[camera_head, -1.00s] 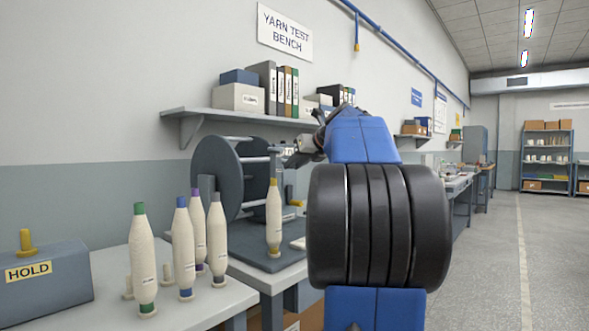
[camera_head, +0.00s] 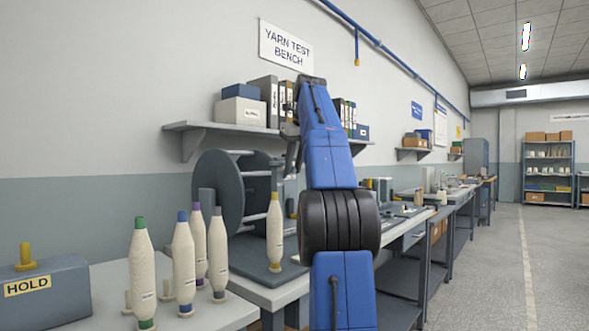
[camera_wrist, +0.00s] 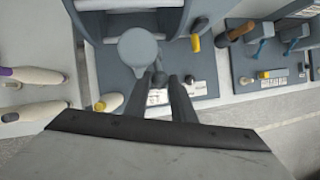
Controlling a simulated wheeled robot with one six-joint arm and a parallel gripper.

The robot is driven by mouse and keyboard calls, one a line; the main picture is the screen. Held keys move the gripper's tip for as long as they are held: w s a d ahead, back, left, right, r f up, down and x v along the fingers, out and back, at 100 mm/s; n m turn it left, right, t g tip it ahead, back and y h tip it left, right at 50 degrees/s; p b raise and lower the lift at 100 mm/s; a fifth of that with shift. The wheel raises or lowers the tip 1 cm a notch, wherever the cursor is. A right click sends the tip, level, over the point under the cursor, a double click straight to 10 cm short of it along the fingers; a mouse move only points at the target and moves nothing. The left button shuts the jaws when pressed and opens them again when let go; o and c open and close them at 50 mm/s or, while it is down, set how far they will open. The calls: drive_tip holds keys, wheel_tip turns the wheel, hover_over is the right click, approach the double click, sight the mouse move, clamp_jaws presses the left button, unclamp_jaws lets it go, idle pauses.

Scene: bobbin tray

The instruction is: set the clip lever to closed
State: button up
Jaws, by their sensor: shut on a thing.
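In the wrist view my gripper (camera_wrist: 167,82) is shut, with its two dark fingers around a small dark knob, which looks like the end of the clip lever (camera_wrist: 158,79). A round grey disc (camera_wrist: 137,46) lies just beyond the fingertips, above a grey base plate with a white label. A yellow-ended dark peg (camera_wrist: 195,43) stands to the right of it. In the head view my gripper (camera_head: 291,148) is beside the reel stand, partly covered by my blue arm. The lever cannot be made out there, so its setting is unclear.
A dark reel (camera_head: 221,195) and a yellow-topped bobbin (camera_head: 274,232) stand on the bench close to my gripper. Several bobbins, one green-topped (camera_head: 142,270), and a HOLD box (camera_head: 45,290) stand at the left. A shelf (camera_head: 190,126) with binders is above.

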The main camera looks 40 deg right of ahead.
drive_tip(key=shift+w+r+g, duration=0.2)
drive_tip(key=shift+w+g, duration=0.05)
drive_tip(key=shift+g, duration=0.15)
drive_tip(key=shift+w+r+g, duration=0.15)
drive_tip(key=shift+r+g, duration=0.05)
drive_tip(key=shift+g, duration=0.3)
idle(0.3)
drive_tip(key=o, duration=1)
